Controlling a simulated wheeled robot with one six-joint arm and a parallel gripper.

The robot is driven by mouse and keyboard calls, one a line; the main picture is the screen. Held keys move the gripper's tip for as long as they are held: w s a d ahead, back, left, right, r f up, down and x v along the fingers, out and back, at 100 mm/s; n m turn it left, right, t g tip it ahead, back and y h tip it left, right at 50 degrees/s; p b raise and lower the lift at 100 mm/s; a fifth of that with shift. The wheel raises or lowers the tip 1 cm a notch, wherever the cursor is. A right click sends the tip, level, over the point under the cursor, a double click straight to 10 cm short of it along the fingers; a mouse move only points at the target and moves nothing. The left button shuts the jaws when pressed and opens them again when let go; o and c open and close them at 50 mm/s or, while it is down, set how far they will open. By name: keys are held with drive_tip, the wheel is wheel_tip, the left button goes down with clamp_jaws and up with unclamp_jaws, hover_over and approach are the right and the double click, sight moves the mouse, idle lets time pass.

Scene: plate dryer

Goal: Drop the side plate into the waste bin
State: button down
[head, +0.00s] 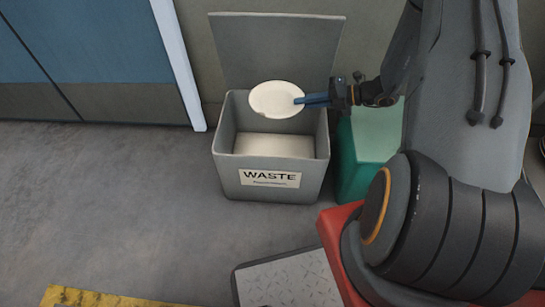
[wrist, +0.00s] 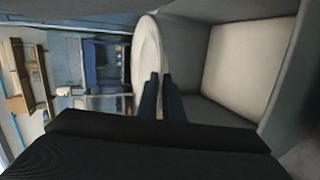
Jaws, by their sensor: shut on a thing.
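The side plate (head: 275,98) is round and cream-white. My gripper (head: 300,101) is shut on its right edge and holds it over the open waste bin. The waste bin (head: 230,172) is grey, with a label reading WASTE on its front and its lid (head: 278,50) raised at the back. In the wrist view the plate (wrist: 147,55) shows edge-on between the fingers (wrist: 160,85), beside the bin's inner wall (wrist: 183,55). The pale bin floor shows below the plate in the head view, with nothing seen lying on it.
A green container (head: 368,150) stands right of the bin, under my arm. A blue cabinet (head: 100,55) with a white edge is at the left. The floor left of the bin is clear.

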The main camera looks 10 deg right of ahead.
wheel_tip(320, 180, down, 8)
drive_tip(key=b, duration=0.6)
drive_tip(key=shift+w+d+r, duration=0.15)
drive_tip(key=shift+w+d, duration=0.1)
drive_tip(key=shift+w, duration=0.1)
drive_tip(key=c, duration=1.8)
unclamp_jaws()
drive_tip(key=shift+p+v, duration=1.1)
drive_tip(key=shift+v, duration=2.85)
drive_tip(key=shift+a, duration=0.1)
